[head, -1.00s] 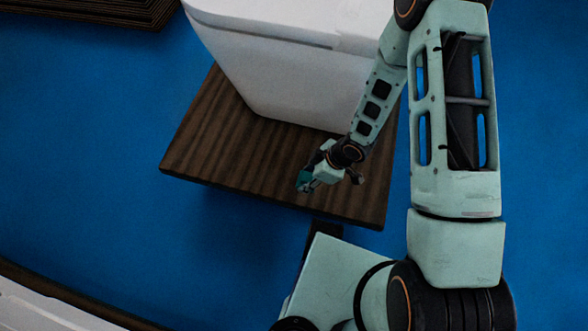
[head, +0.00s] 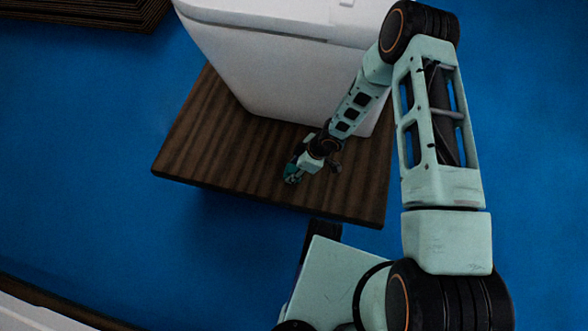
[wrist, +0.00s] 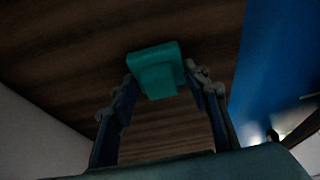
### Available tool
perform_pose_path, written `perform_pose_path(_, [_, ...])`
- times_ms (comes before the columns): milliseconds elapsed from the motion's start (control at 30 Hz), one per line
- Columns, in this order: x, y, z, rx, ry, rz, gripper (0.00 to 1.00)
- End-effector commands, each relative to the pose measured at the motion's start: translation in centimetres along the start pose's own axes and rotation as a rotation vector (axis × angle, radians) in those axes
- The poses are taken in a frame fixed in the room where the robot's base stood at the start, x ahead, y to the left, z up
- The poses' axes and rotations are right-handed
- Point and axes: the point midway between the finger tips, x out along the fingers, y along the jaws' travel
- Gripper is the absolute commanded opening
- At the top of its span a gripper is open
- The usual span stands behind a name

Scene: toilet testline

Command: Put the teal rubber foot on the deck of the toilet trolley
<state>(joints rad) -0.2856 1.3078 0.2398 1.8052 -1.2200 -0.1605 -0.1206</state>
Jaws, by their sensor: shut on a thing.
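The teal rubber foot (wrist: 156,70) is a small block between the two fingertips of my gripper (wrist: 160,85) in the wrist view. My gripper is shut on it. In the head view my gripper (head: 294,174) and the teal foot (head: 290,179) are over the front part of the trolley's dark wood deck (head: 225,160). The head view does not show clearly whether the foot touches the deck or hangs just above it. In the wrist view the wood grain of the deck (wrist: 60,55) fills the background behind the foot.
A white toilet body (head: 290,75) stands on the back of the deck, close behind my gripper. Bare deck lies to the left and front. Blue floor (head: 90,150) surrounds the trolley. A dark ribbed stack (head: 85,12) is at the upper left.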

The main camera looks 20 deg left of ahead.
Motion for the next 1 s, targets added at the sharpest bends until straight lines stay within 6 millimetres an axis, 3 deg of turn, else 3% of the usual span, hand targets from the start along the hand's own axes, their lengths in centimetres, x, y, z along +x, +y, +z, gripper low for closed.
perform_pose_path(200, [0.3,0.0,0.1,0.000,0.000,0.000,0.17])
perform_pose_path(233, [0.3,0.0,0.1,0.000,0.000,0.000,0.44])
perform_pose_path(400, [0.2,0.0,0.1,0.000,0.000,0.000,0.60])
perform_pose_path(767, [-0.4,0.0,-0.1,-0.001,0.000,0.000,0.60])
perform_pose_path(1000, [-5.3,0.1,-0.2,0.004,0.001,0.002,0.60])
